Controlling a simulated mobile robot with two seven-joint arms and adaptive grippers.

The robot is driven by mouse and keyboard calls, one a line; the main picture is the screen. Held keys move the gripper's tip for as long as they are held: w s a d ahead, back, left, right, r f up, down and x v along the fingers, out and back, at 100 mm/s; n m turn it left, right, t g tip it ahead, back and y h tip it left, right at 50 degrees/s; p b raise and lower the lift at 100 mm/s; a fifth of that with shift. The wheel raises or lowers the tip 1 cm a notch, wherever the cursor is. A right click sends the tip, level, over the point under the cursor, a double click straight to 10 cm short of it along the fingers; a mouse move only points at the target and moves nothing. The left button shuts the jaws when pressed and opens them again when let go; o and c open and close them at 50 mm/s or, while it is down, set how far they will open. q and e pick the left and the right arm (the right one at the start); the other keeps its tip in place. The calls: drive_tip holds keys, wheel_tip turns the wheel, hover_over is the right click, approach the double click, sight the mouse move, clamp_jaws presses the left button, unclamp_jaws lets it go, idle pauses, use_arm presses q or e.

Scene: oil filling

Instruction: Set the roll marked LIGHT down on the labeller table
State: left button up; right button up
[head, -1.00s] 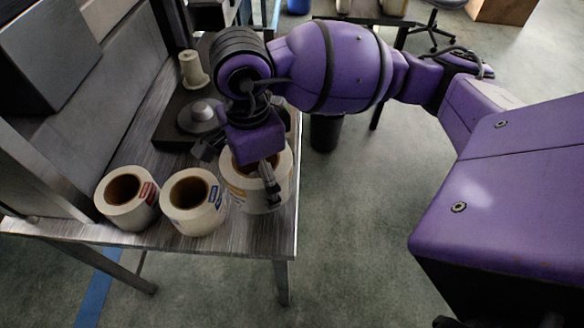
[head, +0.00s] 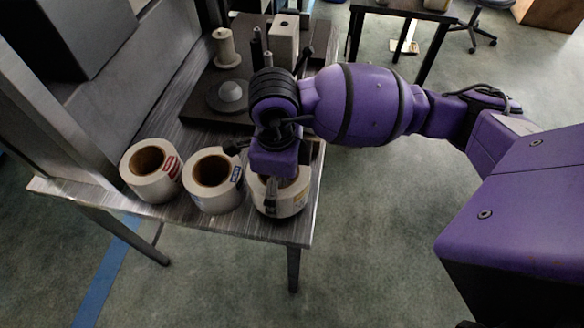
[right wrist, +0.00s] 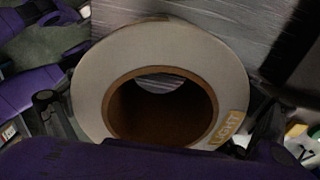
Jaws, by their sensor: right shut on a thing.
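The roll marked LIGHT (head: 290,201) is a wide white roll with a brown core and a yellow label. In the right wrist view the roll (right wrist: 110,62) fills the middle, its LIGHT label at the lower right of the core. My right gripper (head: 271,186) is shut on it from above; its fingers also show in the right wrist view (right wrist: 155,118), one on each side. The roll is upright over the front right corner of the labeller table (head: 245,225). I cannot tell whether it touches the top. My left gripper is out of view.
A roll with a red label (head: 150,186) and a roll with a blue label (head: 214,196) stand on the table left of the held roll. Behind them is a dark machine base with a round grey hub (head: 228,95) and a pale spool (head: 226,47).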

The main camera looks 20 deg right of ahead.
drive_tip(key=shift+f, duration=1.15)
drive_tip(key=shift+f, duration=0.15)
drive_tip(key=o, duration=1.4)
drive_tip(key=shift+o, duration=0.2)
wheel_tip(320, 180, up, 12)
drive_tip(key=shift+r, duration=0.2)
